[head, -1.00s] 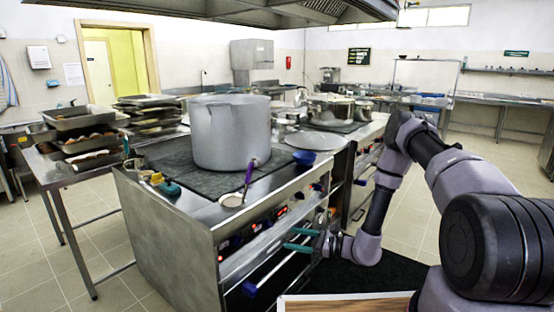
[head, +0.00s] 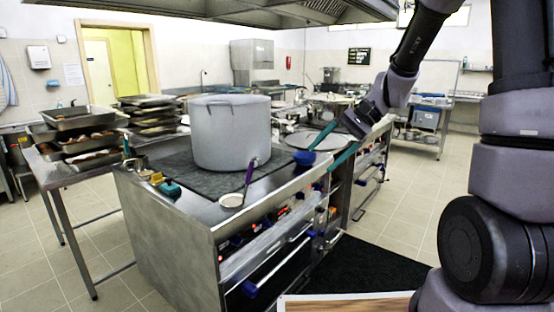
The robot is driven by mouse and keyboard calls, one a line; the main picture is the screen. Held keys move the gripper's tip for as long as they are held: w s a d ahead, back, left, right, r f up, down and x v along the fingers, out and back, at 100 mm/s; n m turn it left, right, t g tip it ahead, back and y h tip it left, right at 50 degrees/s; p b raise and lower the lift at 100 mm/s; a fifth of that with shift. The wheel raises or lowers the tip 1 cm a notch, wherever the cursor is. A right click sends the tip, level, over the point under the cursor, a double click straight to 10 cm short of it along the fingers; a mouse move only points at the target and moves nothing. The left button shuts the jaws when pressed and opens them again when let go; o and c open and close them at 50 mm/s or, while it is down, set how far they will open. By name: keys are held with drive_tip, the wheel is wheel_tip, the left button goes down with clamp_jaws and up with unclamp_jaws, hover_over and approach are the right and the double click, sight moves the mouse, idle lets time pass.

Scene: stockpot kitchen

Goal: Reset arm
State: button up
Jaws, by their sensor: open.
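My gripper (head: 322,160) is up over the right side of the steel cooking island (head: 165,235). Its two teal fingers are spread apart with nothing between them, and they point down and left. The left fingertip overlaps the small blue bowl (head: 303,159) in the picture; I cannot tell whether they touch. My arm rises on the right side of the view, bent above the island.
A large grey stockpot (head: 230,135) stands on the dark cooktop. Stacked trays (head: 80,118) stand on the left side table. Floor (head: 405,200) is clear right of the island.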

drive_tip(key=s+d+r+n+t+h, duration=0.2)
drive_tip(key=s+d+r+t+h, duration=0.5)
drive_tip(key=s+d+r, duration=0.5)
wheel_tip(320, 180, up, 3)
drive_tip(key=shift+s+f+t, duration=0.1)
drive_tip(key=shift+s+t, duration=0.5)
drive_tip(key=shift+s, duration=0.1)
drive_tip(key=shift+d, duration=0.1)
idle(1.2)
